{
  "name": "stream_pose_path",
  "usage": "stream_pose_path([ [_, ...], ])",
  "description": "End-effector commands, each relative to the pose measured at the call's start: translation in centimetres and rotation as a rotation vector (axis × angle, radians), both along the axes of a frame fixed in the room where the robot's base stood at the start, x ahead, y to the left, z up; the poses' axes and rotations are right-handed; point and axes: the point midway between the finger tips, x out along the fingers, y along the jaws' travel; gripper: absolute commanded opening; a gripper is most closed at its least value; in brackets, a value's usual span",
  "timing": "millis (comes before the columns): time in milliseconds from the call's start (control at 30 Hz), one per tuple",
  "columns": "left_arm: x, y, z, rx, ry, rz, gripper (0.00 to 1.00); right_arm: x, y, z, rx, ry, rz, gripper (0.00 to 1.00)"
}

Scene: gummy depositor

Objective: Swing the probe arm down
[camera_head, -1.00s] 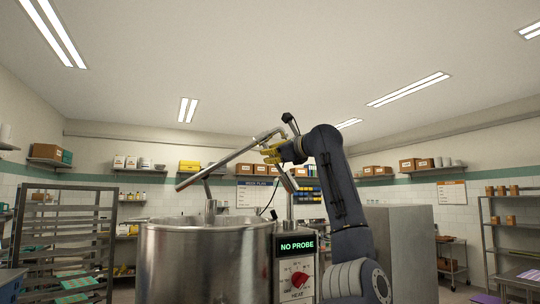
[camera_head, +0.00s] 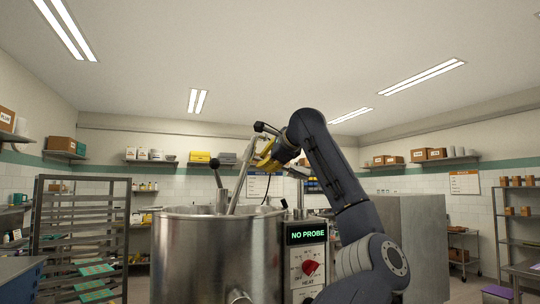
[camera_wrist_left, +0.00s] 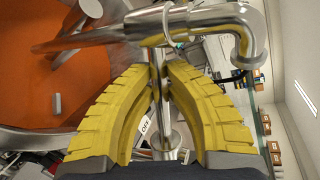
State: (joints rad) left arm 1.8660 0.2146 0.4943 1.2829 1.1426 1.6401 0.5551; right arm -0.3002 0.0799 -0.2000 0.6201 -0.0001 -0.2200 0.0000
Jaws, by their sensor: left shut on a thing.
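The silver probe arm (camera_head: 242,174) slants steeply from its upper elbow down into the mouth of the steel kettle (camera_head: 190,255); its low end is hidden behind the rim. My left gripper (camera_head: 265,157) is at the arm's upper end, to the right of the tube. In the left wrist view, its yellow fingers (camera_wrist_left: 158,78) are closed around a thin metal bar below the probe arm's tube (camera_wrist_left: 180,22). The control box display (camera_head: 307,233) reads "NO PROBE". My right gripper is not in view.
Orange liquid (camera_wrist_left: 85,85) fills the kettle in the left wrist view. A black-knobbed lever (camera_head: 215,165) rises at the kettle's back. A red heat knob (camera_head: 311,267) is on the control box. A tray rack (camera_head: 80,230) stands left.

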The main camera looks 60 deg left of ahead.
Motion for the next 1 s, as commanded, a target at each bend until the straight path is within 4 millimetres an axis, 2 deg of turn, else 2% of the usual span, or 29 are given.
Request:
stream_pose_path([
  [400, -0.5, 0.3, -3.0, -0.108, -0.228, 0.001, 0.00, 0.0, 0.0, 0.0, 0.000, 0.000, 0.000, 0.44],
  [1000, -0.5, 0.3, -4.1, -0.142, -0.295, 0.002, 0.00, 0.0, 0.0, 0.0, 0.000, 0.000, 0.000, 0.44],
])
